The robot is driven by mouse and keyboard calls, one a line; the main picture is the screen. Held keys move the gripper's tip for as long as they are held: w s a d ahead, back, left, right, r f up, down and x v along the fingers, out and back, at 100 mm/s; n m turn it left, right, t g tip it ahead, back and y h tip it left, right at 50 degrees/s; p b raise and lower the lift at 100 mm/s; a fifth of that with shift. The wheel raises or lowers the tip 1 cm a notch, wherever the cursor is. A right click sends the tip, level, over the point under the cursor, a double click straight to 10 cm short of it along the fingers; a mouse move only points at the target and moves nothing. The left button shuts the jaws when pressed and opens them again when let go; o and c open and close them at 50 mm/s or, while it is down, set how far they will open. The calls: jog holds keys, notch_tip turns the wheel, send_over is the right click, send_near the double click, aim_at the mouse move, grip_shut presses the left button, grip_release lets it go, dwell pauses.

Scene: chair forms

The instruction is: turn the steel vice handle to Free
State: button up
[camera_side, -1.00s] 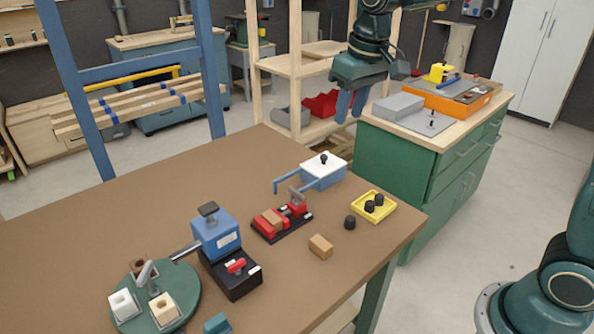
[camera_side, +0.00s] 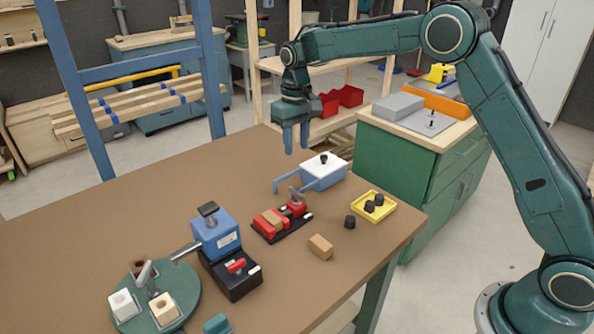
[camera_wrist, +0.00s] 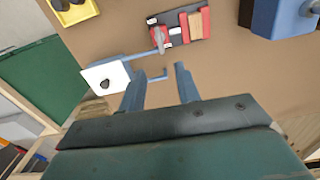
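A small red vice (camera_side: 297,208) sits on a black base on the brown table, with a wooden block (camera_side: 271,218) between its jaws. Its steel handle (camera_side: 295,193) stands up at the far end, tilted. In the wrist view, the vice (camera_wrist: 202,22) is at the top centre, and the grey handle (camera_wrist: 159,37) points down the picture. Any Free marking is too small to read. My gripper (camera_side: 296,148) hangs fingers down above the table's far edge, behind the vice and clear of it. In the wrist view, its two fingers (camera_wrist: 158,85) are apart with nothing between them.
A blue box with a white lid (camera_side: 324,170) and blue bars stands close behind the vice. A yellow tray (camera_side: 374,207) with black knobs, a loose knob (camera_side: 350,222) and a wooden block (camera_side: 320,246) lie to the right. A blue device (camera_side: 216,234) stands left.

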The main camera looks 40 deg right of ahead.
aim_at(296, 191)
notch_tip(296, 191, down, 14)
jog(key=shift+r, duration=0.1)
dwell(0.9)
grip_shut()
